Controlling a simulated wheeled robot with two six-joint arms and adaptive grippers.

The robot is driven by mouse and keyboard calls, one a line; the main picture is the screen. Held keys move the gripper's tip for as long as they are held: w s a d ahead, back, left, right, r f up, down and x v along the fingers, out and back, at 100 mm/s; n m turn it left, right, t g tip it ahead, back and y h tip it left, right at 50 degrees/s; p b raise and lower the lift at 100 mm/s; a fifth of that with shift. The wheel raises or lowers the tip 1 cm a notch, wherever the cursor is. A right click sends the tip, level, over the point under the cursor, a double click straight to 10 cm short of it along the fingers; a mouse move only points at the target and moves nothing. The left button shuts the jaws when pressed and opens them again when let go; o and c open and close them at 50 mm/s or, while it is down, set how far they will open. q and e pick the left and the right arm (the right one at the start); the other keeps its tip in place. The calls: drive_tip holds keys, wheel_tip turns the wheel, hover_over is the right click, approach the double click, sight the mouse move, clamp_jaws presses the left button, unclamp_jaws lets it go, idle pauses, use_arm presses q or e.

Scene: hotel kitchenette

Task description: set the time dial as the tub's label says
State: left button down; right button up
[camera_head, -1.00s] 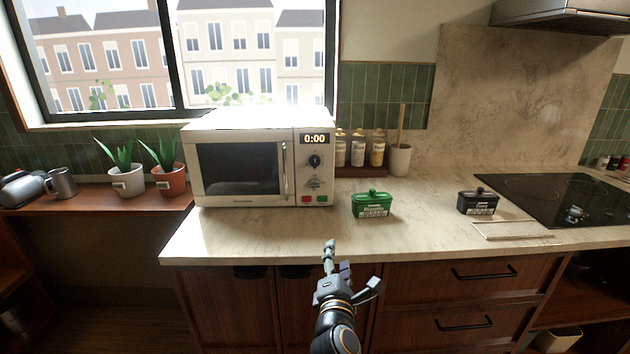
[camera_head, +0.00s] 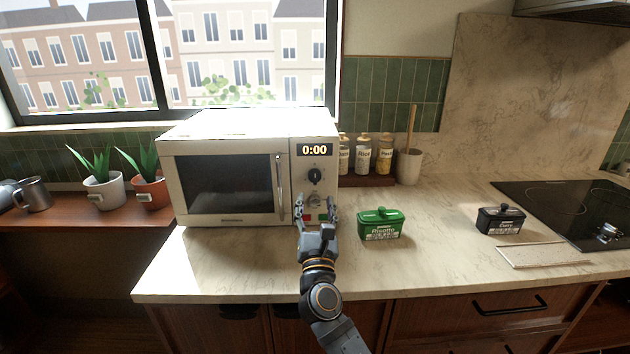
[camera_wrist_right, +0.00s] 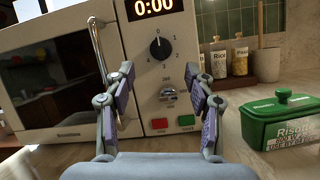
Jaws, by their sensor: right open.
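The cream microwave (camera_head: 225,137) stands on the counter with its door shut, and its display (camera_head: 314,150) reads 0:00. Its upper black dial (camera_head: 315,175) has numbers around it in the right wrist view (camera_wrist_right: 161,48). A lower silver knob (camera_wrist_right: 169,95) sits below it, above a red and a green button. The green tub (camera_head: 380,225) reads "Risotto", with smaller label lines I cannot read fully. The black tub (camera_head: 500,219) reads "Curry". My right gripper (camera_head: 317,208) is open and empty in front of the control panel, below the upper dial. My left gripper is not in view.
Spice jars (camera_head: 363,155) stand on a wooden rack and a utensil crock (camera_head: 408,166) behind the green tub. A hob (camera_head: 570,205) and a pale flat board (camera_head: 543,255) lie to the right. The counter front is clear.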

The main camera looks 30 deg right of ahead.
sight(315, 183)
drive_tip(key=x, duration=0.4)
drive_tip(key=shift+d+p, duration=0.1)
drive_tip(key=shift+p, duration=0.25)
drive_tip(key=shift+x, duration=1.2)
drive_tip(key=shift+w, duration=0.1)
drive_tip(key=shift+c, duration=1.1)
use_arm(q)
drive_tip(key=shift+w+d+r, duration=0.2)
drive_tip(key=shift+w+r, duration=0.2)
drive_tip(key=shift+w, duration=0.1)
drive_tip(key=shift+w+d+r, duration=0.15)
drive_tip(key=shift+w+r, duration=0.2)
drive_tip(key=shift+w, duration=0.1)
use_arm(e)
clamp_jaws()
